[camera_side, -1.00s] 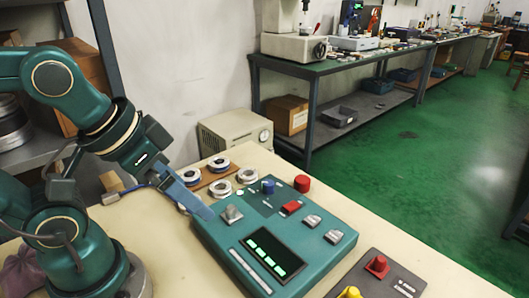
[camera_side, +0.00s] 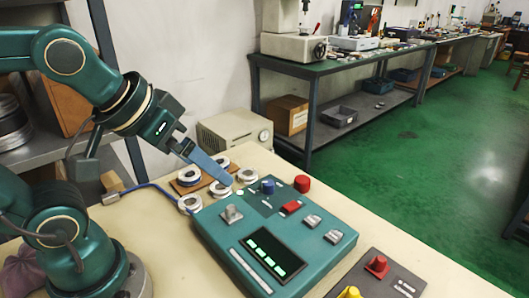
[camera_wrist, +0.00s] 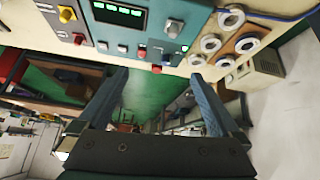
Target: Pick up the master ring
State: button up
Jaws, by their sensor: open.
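Several pale bearing rings with dark holes lie by the back-left edge of the teal device; I cannot tell which is the master ring. In the side view, a front row has a left ring (camera_side: 190,203), a middle ring (camera_side: 219,189) and a right ring (camera_side: 248,176). Two more, a left ring (camera_side: 189,176) and a right ring (camera_side: 221,162), lie on a brown board. My gripper (camera_side: 228,180) is open above the rings, its blue finger partly hiding them. In the wrist view, my gripper's fingers (camera_wrist: 158,74) are spread and empty, with the rings at upper right.
The teal device (camera_side: 315,266) with raised knobs and buttons stands right beside the rings. A blue cable (camera_side: 150,186) runs to the left. A smaller grey panel (camera_side: 385,280) lies at the front right.

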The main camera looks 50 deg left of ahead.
jog(key=w+a+r+n+y, duration=0.1)
jog(key=w+a+n+y, duration=0.15)
jog(key=w+a, duration=0.35)
jog(key=n+g, duration=0.4)
jog(key=n, duration=0.2)
send_over(219, 161)
jog(key=s+d, duration=0.2)
jog(key=shift+y, duration=0.25)
jog(key=f, duration=1.3)
jog(key=shift+w, duration=0.25)
jog(key=shift+s+a+f, duration=0.1)
jog(key=shift+a+f, duration=0.05)
jog(key=shift+f, duration=0.2)
jog(key=shift+x, duration=2.3)
grip_shut()
